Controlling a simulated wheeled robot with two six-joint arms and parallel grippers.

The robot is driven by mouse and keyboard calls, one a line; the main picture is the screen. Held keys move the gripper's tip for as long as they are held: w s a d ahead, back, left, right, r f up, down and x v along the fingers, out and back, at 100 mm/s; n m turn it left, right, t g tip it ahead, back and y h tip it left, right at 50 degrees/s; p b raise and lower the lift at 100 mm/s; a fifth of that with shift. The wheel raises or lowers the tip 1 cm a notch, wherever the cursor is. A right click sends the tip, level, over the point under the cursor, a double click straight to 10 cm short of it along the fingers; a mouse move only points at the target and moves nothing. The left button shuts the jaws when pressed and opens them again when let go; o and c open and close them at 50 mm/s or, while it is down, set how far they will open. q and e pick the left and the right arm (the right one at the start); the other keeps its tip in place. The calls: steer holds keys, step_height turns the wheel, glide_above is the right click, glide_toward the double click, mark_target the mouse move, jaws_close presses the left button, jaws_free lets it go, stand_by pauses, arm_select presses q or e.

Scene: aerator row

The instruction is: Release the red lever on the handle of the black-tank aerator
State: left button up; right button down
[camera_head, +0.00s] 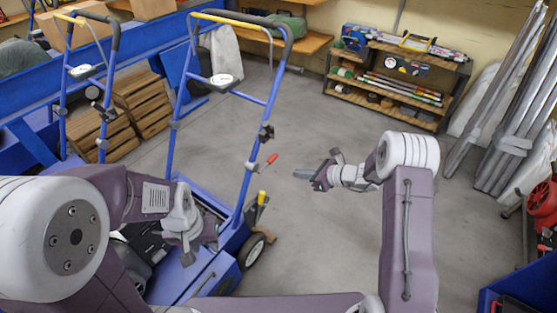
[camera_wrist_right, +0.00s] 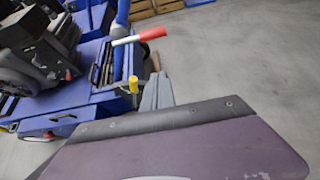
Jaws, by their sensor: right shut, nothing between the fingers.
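A red lever (camera_head: 271,158) sticks out to the right from the lower handle post of the nearer blue aerator (camera_head: 238,212). In the right wrist view its red grip (camera_wrist_right: 153,33) sits on a white shaft that slants slightly upward. Dark machinery (camera_wrist_right: 35,55) shows on that aerator's deck, but I cannot tell which part is the tank. My right gripper (camera_head: 303,174) is shut and empty, to the right of the lever and apart from it. Its grey fingertips (camera_wrist_right: 157,93) show below the lever in the wrist view. My left gripper (camera_head: 200,249) hangs over the deck; its opening is unclear.
A yellow-tipped part (camera_head: 262,198) stands below the lever. A second blue-handled aerator (camera_head: 70,100) stands at the left, near wooden crates (camera_head: 146,100). A shelf (camera_head: 395,85) and metal lengths (camera_head: 510,105) are at the back right. The middle floor is clear.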

mark_target(268, 164)
steer(key=shift+f, duration=0.15)
steer(key=b+x, duration=0.5)
steer(key=x, duration=0.6)
step_height(268, 164, up, 4)
steer(key=shift+r, duration=0.25)
steer(key=shift+w+d, duration=0.1)
